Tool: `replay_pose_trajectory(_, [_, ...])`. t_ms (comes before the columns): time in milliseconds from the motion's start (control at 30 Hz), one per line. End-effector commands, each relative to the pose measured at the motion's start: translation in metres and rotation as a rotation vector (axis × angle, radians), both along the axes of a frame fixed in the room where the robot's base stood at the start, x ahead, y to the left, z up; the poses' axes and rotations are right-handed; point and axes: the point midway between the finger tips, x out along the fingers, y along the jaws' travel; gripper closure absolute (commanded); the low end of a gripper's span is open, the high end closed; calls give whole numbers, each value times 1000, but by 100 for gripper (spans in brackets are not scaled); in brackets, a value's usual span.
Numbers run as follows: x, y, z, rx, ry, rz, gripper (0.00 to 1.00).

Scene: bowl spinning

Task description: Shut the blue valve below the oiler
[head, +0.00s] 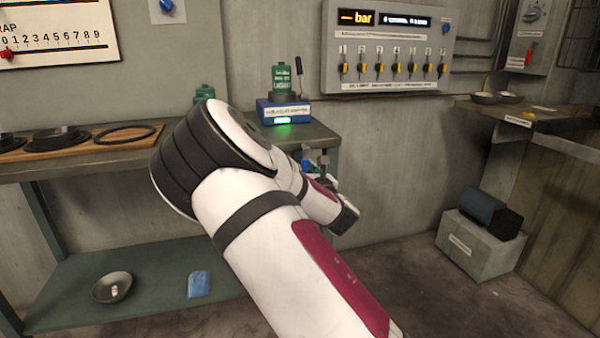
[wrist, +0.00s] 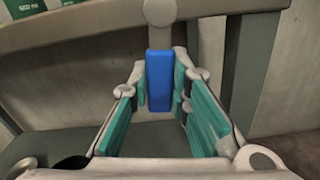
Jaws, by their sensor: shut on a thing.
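In the wrist view, the blue valve handle (wrist: 159,82) hangs straight down from a round grey fitting (wrist: 159,12) at the edge of a bench. My gripper (wrist: 160,88) is around the handle, shut on it, with a teal-padded finger on each side. In the head view, a small blue piece (head: 307,165) shows under the bench corner beside my arm, probably the valve. My arm hides most of that area and my fingers there. I cannot clearly make out the oiler.
A blue device with a green light (head: 284,112) stands on the bench and carries a green can (head: 281,78). The lower shelf holds a bowl (head: 112,287) and a blue cloth-like item (head: 199,285). A grey block (head: 478,246) stands on the floor at right.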

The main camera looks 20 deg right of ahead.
Motion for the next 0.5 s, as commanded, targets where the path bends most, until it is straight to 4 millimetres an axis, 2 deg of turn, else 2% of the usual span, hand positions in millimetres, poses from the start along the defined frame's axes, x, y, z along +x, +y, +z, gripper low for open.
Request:
replay_pose_trajectory(200, [0,-5,-1,-106,1,1,100])
replay_pose_trajectory(500, [0,-9,0,-163,0,1,100])
